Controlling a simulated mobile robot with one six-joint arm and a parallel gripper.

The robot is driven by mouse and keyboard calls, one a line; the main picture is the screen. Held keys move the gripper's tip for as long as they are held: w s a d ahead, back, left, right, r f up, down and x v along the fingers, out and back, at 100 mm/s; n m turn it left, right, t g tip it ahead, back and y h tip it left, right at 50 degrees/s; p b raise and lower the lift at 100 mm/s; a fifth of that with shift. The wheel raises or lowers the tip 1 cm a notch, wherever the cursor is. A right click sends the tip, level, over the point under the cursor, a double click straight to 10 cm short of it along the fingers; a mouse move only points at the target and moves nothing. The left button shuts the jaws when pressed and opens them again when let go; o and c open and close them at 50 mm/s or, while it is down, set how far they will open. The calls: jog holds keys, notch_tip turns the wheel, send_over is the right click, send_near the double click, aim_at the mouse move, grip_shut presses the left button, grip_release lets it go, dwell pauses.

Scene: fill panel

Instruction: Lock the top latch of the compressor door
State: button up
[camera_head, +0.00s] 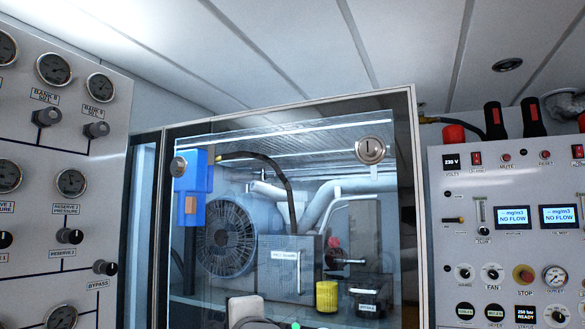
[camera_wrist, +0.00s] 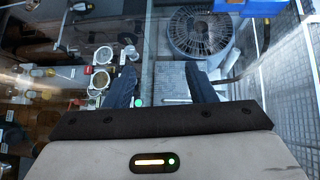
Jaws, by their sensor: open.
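The compressor door (camera_head: 300,135) is a clear glass panel in a pale frame, in the middle of the head view. The top latch (camera_head: 371,150) is a round metal disc with a slot-like mark, near the door's upper right corner. A second round metal fitting (camera_head: 179,167) sits near its upper left. My gripper shows in the wrist view (camera_wrist: 165,88), with its two dark fingers apart and nothing between them. In the head view only a pale part of my arm shows at the bottom centre. The latch is not seen in the wrist view, and the fingers are well apart from it.
Behind the glass are a fan (camera_head: 227,237), a blue box (camera_head: 192,187) and a yellow cylinder (camera_head: 327,296). A gauge panel (camera_head: 95,200) stands at left and a control panel (camera_head: 510,180) at right, with knobs and switches sticking out.

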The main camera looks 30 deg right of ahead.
jog(key=s+d+r+m+t+h+p, duration=0.1)
jog(key=d+r+m+h, duration=0.35)
jog(key=r+m, duration=0.35)
jog(key=s+d+r+m+t+h+p, duration=0.15)
jog(key=d+r+m+h, duration=0.35)
jog(key=r, duration=0.5)
jog(key=m+g+h+p, duration=0.2)
jog(key=m+g+h, duration=0.65)
jog(key=m, duration=1.15)
send_near(367, 149)
jog(key=d+t, duration=0.1)
jog(key=d, duration=0.1)
jog(key=shift+h, duration=0.3)
jog(key=p+x, duration=0.1)
jog(key=x, duration=0.2)
jog(key=p+x, duration=0.2)
jog(key=x, duration=0.1)
jog(key=shift+w+r, duration=0.15)
jog(key=shift+w, duration=0.3)
jog(key=shift+w+d+r, duration=0.1)
jog(key=shift+w+d, duration=0.25)
jog(key=shift+d, duration=0.2)
jog(key=shift+c, duration=0.4)
